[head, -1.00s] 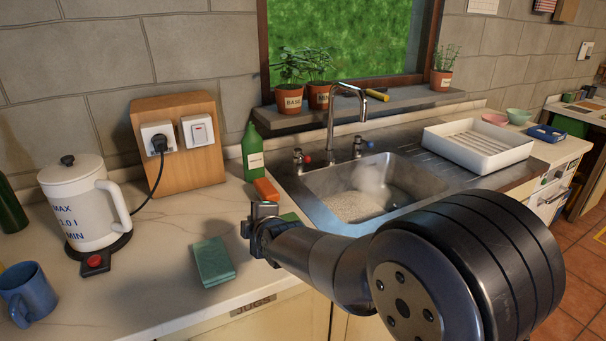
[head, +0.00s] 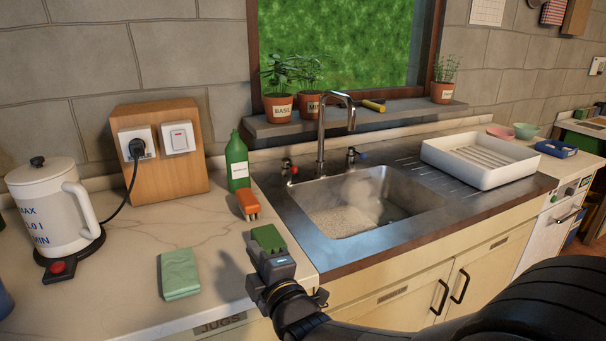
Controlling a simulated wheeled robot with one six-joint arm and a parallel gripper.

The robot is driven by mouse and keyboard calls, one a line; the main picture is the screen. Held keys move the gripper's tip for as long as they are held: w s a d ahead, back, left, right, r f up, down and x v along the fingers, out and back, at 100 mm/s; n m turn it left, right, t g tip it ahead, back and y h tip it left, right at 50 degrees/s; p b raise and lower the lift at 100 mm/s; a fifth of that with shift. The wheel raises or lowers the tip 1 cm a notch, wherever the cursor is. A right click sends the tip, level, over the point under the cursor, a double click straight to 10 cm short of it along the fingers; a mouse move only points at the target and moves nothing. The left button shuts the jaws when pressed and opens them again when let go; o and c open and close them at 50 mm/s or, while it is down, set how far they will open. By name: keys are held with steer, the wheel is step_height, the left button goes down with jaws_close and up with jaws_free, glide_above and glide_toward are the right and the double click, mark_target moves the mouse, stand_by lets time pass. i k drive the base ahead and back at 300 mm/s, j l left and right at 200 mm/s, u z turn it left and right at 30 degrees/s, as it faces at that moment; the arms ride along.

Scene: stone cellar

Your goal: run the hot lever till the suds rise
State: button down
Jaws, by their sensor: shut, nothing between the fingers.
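The hot lever (head: 288,167), with a red mark, is on the left of the bent metal spout (head: 322,135). The blue-marked lever (head: 353,156) is on the right. Pale, grainy suds (head: 343,221) cover part of the floor of the sink (head: 410,215), and a whitish haze hangs above them. I cannot make out a water stream under the spout. My gripper (head: 273,262) is shut and empty, over the counter's front edge left of the sink. It is well in front of the hot lever and apart from it.
A green sponge (head: 268,238) lies just beyond my gripper. A folded cloth (head: 179,273) and white kettle (head: 52,209) are left. A white drying rack (head: 480,160) sits right.

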mark_target(286, 162)
steer(key=i+l, duration=0.4)
steer(key=i, duration=0.2)
steer(key=i+j, duration=0.1)
steer(key=i, duration=0.15)
